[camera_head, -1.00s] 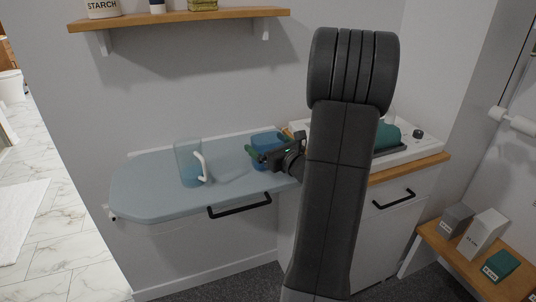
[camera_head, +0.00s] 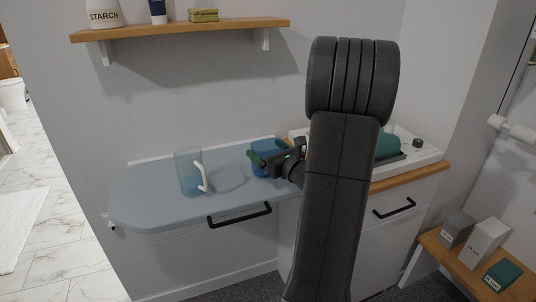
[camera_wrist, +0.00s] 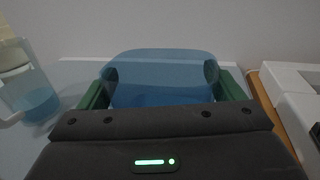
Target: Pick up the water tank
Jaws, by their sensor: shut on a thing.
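The water tank appears to be the see-through blue container (camera_head: 264,146) at the back of the pale blue ironing board (camera_head: 150,205). In the wrist view, the tank (camera_wrist: 160,75) sits upright between two green fingers, one at each side. My gripper (camera_head: 262,157) is shut on it. It also shows in the wrist view (camera_wrist: 163,95). The dark gripper body hides the tank's lower near side. I cannot tell whether the tank touches the board or hangs just above it.
A clear jug (camera_head: 188,172) with a white handle and blue water stands on the board, left of the tank. A white unit with a teal iron (camera_head: 387,146) is at the right. A wall shelf (camera_head: 185,27) hangs above. Boxes (camera_head: 486,240) stand on a low bench.

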